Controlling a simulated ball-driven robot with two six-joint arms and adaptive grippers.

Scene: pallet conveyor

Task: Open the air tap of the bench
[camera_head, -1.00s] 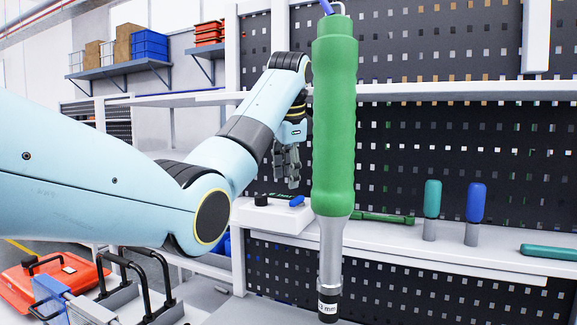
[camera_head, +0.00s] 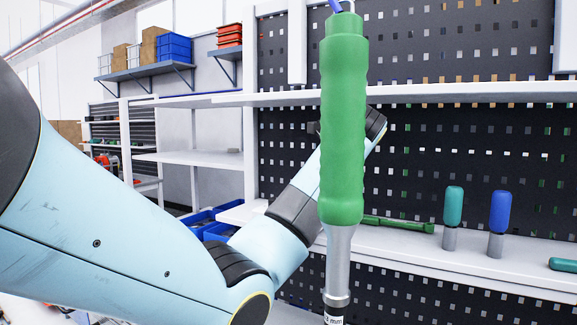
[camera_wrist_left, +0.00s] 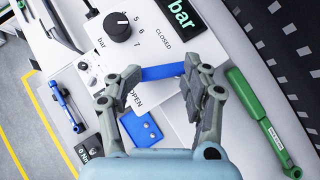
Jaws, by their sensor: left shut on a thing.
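In the left wrist view, the blue tap lever (camera_wrist_left: 160,72) lies between my left gripper's fingers (camera_wrist_left: 168,77), which are shut on its ends. The white panel (camera_wrist_left: 133,63) around it carries the words CLOSED and OPEN; the lever lies between these words, and I cannot tell which it points at. A black knob (camera_wrist_left: 118,27) with a bar scale and a green-lettered bar display (camera_wrist_left: 184,12) sit beside it. In the head view, my left gripper and the tap are hidden behind the hanging green tool and my arm. My right gripper is not in view.
A hanging green tool (camera_head: 342,130) fills the middle of the head view. A blue two-holed block (camera_wrist_left: 141,130) shows below the lever.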

